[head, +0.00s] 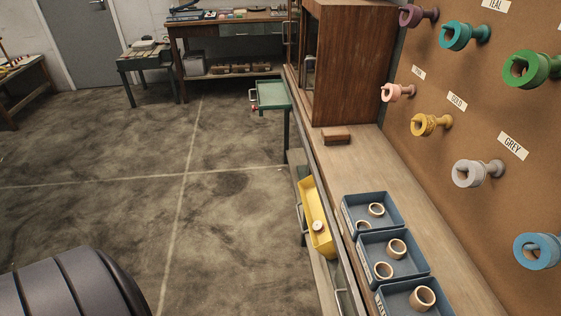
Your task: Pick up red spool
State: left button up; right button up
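I see no red spool in the head view. Spools sit on pegs on the brown pegboard (420,160) at the right: a purple one (411,16), a teal one (455,36), a green one (520,69), a pink one (391,92), a gold one (424,125), a grey one (468,173) and a blue one (535,251). Labels on the board read teal, gold and grey; others are too small or cut off. Neither of my grippers is in view.
Blue trays (347,221) holding tan rolls stand on the wooden bench (362,168) below the board. A reddish-brown block (336,136) and tall wooden cabinet (352,65) are farther back. A yellow bin (308,200) is at the bench's left side.

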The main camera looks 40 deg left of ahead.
aim_at(317, 226)
jog(key=u, duration=0.95)
jog(key=l+z, duration=0.1)
jog(key=z, duration=0.35)
jog(key=k+l+z, duration=0.1)
jog(key=z, duration=0.4)
jog(key=l+z, duration=0.15)
jog(key=z, duration=0.3)
jog(key=k+l+z, duration=0.1)
jog(key=z, duration=0.35)
jog(key=k+j+u, duration=0.1)
jog(key=u, duration=0.3)
jog(key=k+j+u, duration=0.1)
jog(key=j+u, duration=0.4)
jog(key=u, duration=0.25)
jog(key=j+u, duration=0.35)
jog(key=i+j+z, duration=0.35)
jog(key=i+j, duration=1.2)
